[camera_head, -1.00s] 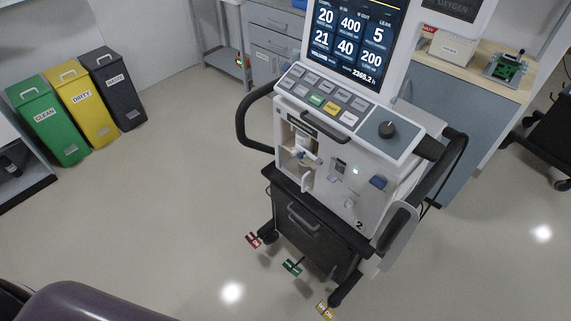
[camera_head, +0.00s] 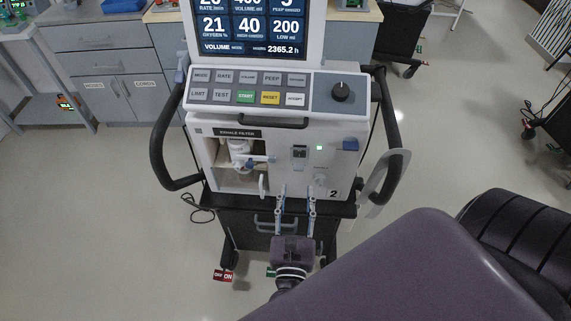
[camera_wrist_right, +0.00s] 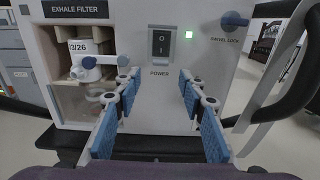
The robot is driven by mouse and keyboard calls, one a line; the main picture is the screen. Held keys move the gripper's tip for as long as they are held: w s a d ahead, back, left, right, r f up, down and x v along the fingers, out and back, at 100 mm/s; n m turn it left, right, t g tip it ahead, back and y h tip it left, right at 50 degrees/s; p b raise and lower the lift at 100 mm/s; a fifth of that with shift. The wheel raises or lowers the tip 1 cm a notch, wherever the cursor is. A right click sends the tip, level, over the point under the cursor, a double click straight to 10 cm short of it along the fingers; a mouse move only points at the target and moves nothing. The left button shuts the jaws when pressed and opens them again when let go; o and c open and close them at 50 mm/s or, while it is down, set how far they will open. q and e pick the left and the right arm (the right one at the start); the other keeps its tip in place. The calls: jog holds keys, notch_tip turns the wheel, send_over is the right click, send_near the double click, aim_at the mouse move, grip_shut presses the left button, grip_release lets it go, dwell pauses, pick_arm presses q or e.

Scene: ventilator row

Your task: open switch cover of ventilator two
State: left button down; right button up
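Ventilator two (camera_head: 345,180) stands upright in front of me, with a "2" on its lower front. Its power switch (camera_head: 299,151) is a small dark rocker on the white front panel, left of a green light. The switch also shows in the right wrist view (camera_wrist_right: 160,43), above the word POWER. I cannot tell a cover apart from the switch, or whether one is open or shut. My right gripper (camera_head: 296,191) is open and empty, below the switch and apart from it. Its two blue-padded fingers (camera_wrist_right: 159,82) point at the panel. My left gripper is not in view.
An open exhale filter bay (camera_head: 238,165) with a white valve lies left of the switch. A blue swivel lock knob (camera_wrist_right: 235,20) is at right.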

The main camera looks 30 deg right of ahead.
aim_at(299, 158)
jog(key=p+x, duration=0.1)
jog(key=x, duration=0.5)
jog(key=shift+w+d+f, duration=0.1)
jog(key=shift+d, duration=0.05)
grip_shut()
